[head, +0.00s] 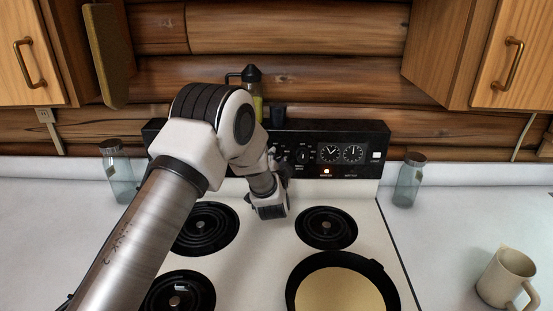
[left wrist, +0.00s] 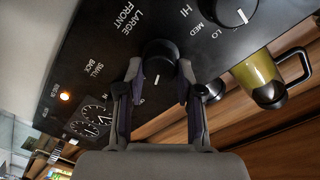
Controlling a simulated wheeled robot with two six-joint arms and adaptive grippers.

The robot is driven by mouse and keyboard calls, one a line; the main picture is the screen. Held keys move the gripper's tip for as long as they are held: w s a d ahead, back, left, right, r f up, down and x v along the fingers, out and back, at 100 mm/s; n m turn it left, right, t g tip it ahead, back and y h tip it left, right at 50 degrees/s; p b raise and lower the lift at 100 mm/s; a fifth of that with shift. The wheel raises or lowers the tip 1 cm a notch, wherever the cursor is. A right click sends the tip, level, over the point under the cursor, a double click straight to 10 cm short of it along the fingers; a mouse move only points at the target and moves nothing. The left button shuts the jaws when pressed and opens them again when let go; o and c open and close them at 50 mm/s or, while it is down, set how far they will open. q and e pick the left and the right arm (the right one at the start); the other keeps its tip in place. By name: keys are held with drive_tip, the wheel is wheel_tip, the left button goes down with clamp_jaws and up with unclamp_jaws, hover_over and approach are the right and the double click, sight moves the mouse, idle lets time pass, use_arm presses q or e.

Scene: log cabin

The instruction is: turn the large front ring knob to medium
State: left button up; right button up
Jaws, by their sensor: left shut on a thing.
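The black stove control panel (head: 375,145) stands at the back of the white stove. In the left wrist view, a black knob (left wrist: 160,54) sits beside the "LARGE FRONT" label, with a white mark on its lower side in the picture. My left gripper (left wrist: 159,70) is shut on this knob, one finger on each side. In the head view my left arm hides the gripped knob. Another knob (left wrist: 232,9) with HI, MED and LO around it shows at the upper right of the wrist view. My right gripper is not in view.
A black pan (head: 391,284) with pale contents sits on the front right burner. An indicator light (head: 327,171) glows on the panel. Glass jars (head: 408,183) (head: 119,175) flank the stove, a yellow bottle (head: 257,101) stands behind, and a mug (head: 505,277) is at right.

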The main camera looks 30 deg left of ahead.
use_arm(q)
drive_tip(key=shift+r+m, duration=0.1)
drive_tip(key=shift+m, duration=1.4)
drive_tip(key=o, duration=0.9)
drive_tip(key=shift+o, duration=1.3)
drive_tip(key=shift+w+a, duration=0.1)
drive_tip(key=shift+a, duration=0.1)
drive_tip(key=v, duration=1.2)
